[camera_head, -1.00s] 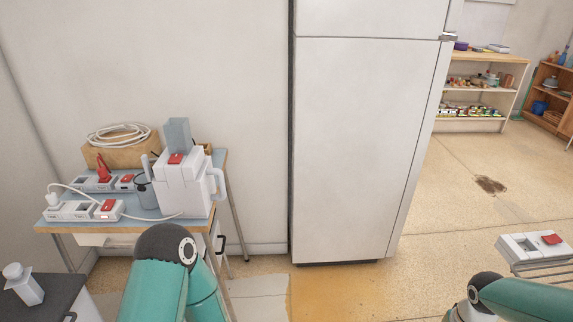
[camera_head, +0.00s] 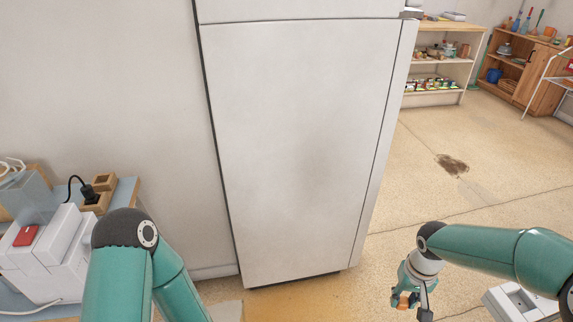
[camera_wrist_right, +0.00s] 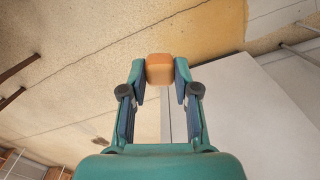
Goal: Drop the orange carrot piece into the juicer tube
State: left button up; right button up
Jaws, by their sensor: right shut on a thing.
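The orange carrot piece (camera_head: 403,301) is in my right gripper (camera_head: 408,304), low at the right of the head view. In the right wrist view the carrot piece (camera_wrist_right: 160,68) is a small orange block pinched between the two fingertips of my right gripper (camera_wrist_right: 160,80). The white juicer (camera_head: 48,262) with a red switch stands at the left edge of the head view, partly cut off.
The juicer's table (camera_head: 124,194) also holds a wooden block with a black plug (camera_head: 88,193). A tall white fridge (camera_head: 300,140) stands between the table and my right gripper. A white socket strip (camera_head: 515,303) is at the lower right. Open floor (camera_head: 440,215) lies right of the fridge.

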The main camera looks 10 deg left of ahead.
aim_at(43, 217)
jog(key=z, duration=0.2)
jog(key=i, duration=0.85)
jog(key=u, duration=2.6)
